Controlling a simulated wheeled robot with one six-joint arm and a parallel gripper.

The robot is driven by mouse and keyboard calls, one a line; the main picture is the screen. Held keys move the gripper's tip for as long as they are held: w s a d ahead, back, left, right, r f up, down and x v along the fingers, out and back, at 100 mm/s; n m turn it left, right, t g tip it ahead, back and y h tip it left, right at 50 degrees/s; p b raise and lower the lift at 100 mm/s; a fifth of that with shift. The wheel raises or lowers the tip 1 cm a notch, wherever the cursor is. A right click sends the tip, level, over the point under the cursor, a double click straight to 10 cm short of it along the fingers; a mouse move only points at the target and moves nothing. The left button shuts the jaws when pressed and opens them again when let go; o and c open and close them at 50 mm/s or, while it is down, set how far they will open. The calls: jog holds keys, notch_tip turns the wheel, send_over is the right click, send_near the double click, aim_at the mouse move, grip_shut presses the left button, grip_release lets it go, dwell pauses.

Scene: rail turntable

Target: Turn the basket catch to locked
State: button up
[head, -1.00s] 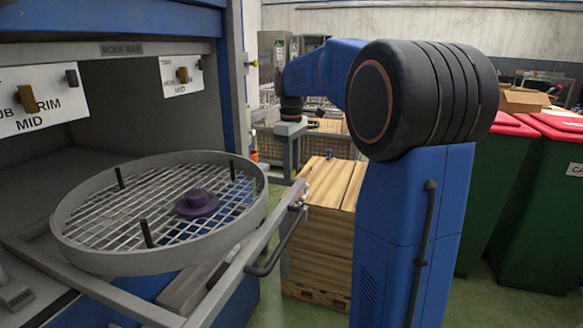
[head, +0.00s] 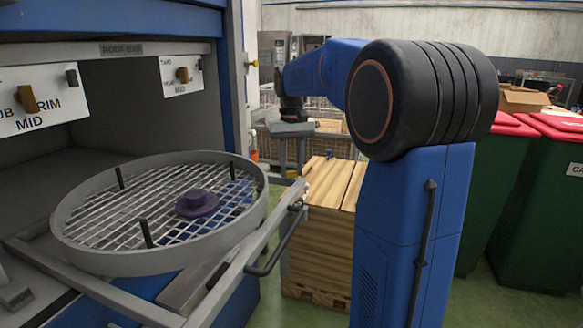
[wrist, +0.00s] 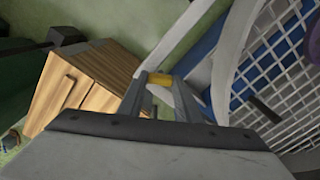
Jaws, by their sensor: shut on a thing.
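The round grey basket (head: 160,262) has a wire-mesh floor, several dark upright pegs and a purple hub knob (head: 197,203). It sits on a grey rail frame (head: 240,262) in front of the cabinet. My gripper (head: 294,172) reaches down at the frame's outer right corner. In the wrist view its two fingers (wrist: 158,82) are shut around a small yellow-tipped part, which I take to be the basket catch (wrist: 160,79). The basket rim (wrist: 228,62) and mesh lie just right of the fingers there. The catch's marking and exact angle are hidden or too small to read.
A dark handle bar (head: 275,245) juts from the frame below my gripper. The cabinet has a roof bar (head: 122,48) and label plates with knobs. Green bins with red lids (head: 540,190) stand far right.

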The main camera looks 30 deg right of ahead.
jog(key=m, duration=0.6)
jog(key=shift+m, duration=0.3)
dwell(0.4)
jog(key=o, duration=1)
jog(key=shift+o, duration=0.2)
notch_tip(320, 180, up, 17)
jog(key=shift+r, duration=0.2)
